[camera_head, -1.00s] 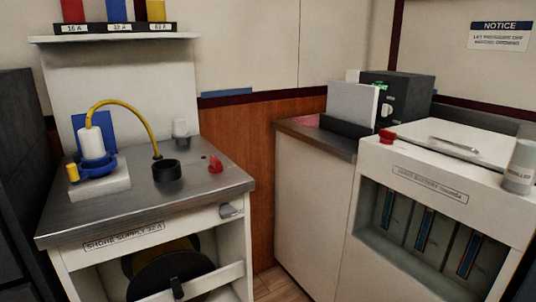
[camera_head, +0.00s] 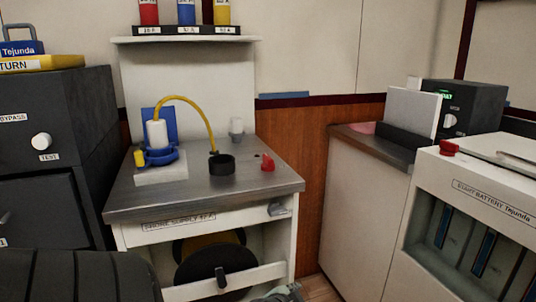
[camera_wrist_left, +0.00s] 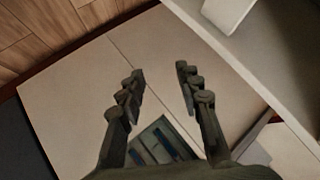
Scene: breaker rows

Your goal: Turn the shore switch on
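The shore supply unit is a white cabinet with a steel top (camera_head: 230,195) and a front label reading like "SHORE SUPPLY" (camera_head: 180,222). A red knob (camera_head: 267,163) stands on the right of its top; I cannot tell whether it is the shore switch or how it is set. A blue socket (camera_head: 160,155) holds a white plug (camera_head: 157,134) with a yellow cable (camera_head: 190,101) arching to a black ring (camera_head: 221,163). My left gripper (camera_wrist_left: 160,72) is open and empty in the left wrist view, apart from the cabinet fronts.
A dark cabinet (camera_head: 55,130) with a white TEST knob (camera_head: 41,141) stands at left. A start battery cabinet (camera_head: 465,200) with a red knob (camera_head: 449,148) is at right.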

